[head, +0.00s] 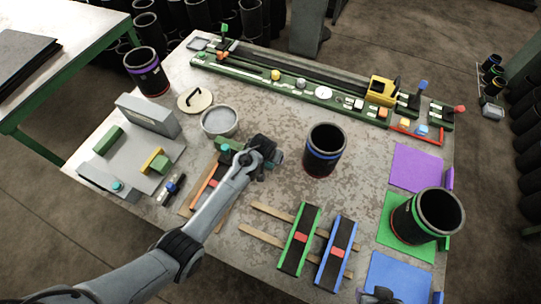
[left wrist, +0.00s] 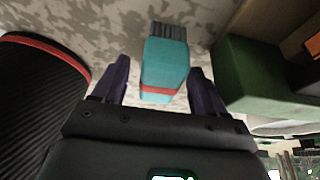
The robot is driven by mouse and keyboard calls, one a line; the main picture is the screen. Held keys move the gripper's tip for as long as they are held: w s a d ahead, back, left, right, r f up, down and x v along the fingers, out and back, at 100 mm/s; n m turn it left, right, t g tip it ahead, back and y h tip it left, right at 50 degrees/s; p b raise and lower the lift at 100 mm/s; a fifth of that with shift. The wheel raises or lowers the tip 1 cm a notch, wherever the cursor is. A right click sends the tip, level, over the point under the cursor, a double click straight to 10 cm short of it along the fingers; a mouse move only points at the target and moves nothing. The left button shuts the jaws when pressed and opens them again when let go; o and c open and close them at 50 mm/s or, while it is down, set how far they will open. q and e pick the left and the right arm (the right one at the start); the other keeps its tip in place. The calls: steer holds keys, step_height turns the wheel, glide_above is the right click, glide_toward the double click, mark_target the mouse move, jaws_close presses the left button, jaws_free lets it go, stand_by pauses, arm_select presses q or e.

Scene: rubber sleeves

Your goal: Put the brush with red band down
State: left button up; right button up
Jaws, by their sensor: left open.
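The brush with red band (left wrist: 165,62) shows in the left wrist view as a teal block with a red stripe and dark grey bristles at its far end. It is between the two dark purple fingers of my left gripper (left wrist: 160,85), which is open. In the head view my left gripper (head: 268,158) is low over the middle of the table, between the grey bowl and the blue-banded sleeve; the brush is mostly hidden there. A dark part at the bottom edge of the head view, over the blue mat, seems to be my right gripper (head: 381,296); its fingers are not clear.
A black sleeve with blue band (head: 324,152) stands right of my left gripper; the grey bowl (head: 220,121) is behind it on the left. Another sleeve (head: 428,216) stands on the green mat (head: 393,237). The left wrist view shows a green block (left wrist: 258,72) close by.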

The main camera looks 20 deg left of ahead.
arm_select(q)
steer(key=shift+s+r, duration=0.15)
steer(key=shift+r, duration=0.4)
steer(key=p+v, duration=0.2)
steer(key=v, duration=0.9)
steer(key=s+a+r, duration=0.1)
steer(key=s, duration=1.4)
steer(key=s+a+r+m, duration=0.1)
steer(key=s+a, duration=0.1)
steer(key=s, duration=1.3)
steer(key=shift+a+r+g, duration=0.15)
steer(key=shift+r+g, duration=0.1)
steer(key=shift+g, duration=0.15)
step_height(320, 180, up, 21)
steer(key=p, duration=2.1)
